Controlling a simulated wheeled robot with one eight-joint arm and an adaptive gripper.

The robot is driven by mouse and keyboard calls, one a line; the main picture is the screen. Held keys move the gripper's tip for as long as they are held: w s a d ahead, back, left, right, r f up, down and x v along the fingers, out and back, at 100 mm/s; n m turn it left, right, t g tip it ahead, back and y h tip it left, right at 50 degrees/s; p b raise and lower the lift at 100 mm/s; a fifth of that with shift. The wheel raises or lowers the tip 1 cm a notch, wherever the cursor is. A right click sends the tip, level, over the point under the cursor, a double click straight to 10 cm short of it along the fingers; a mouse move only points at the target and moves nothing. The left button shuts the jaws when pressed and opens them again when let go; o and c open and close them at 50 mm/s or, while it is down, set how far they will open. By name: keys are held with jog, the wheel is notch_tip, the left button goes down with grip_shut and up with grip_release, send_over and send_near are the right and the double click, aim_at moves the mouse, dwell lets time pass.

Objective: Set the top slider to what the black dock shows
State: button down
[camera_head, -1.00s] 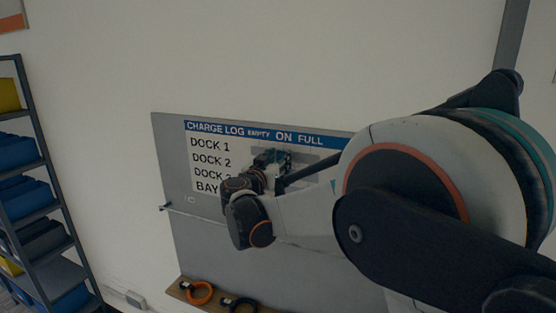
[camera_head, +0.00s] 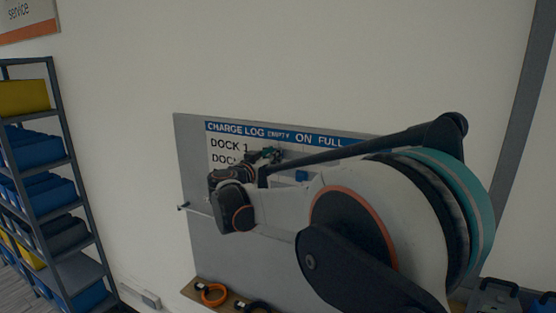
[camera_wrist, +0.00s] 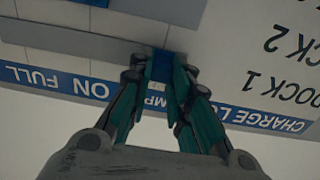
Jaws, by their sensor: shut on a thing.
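The charge log board (camera_head: 190,150) hangs on the wall, with a DOCK 1 row at the top. My gripper (camera_wrist: 164,72) is shut on a blue slider (camera_wrist: 163,64), the top one, in the DOCK 1 row. It sits just under the EMPTY heading, which my fingers partly cover. In the head view my gripper (camera_head: 268,156) is at the board, beside the DOCK 1 label. A second blue slider (camera_head: 301,176) sits lower and to the right; its edge shows in the wrist view (camera_wrist: 96,2). The black dock is not in view.
My arm hides the right and lower parts of the board. A wooden ledge (camera_head: 232,299) below holds an orange ring (camera_head: 214,294) and a black ring. A shelf rack (camera_head: 62,160) with bins stands at left. Dark cases (camera_head: 493,296) are at lower right.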

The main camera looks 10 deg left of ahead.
jog(key=shift+a+r, duration=0.1)
jog(key=shift+a, duration=0.05)
jog(key=c, duration=1.8)
grip_release()
jog(key=o, duration=0.3)
jog(key=shift+w+a, duration=0.1)
jog(key=shift+a, duration=0.05)
jog(key=v, duration=1.2)
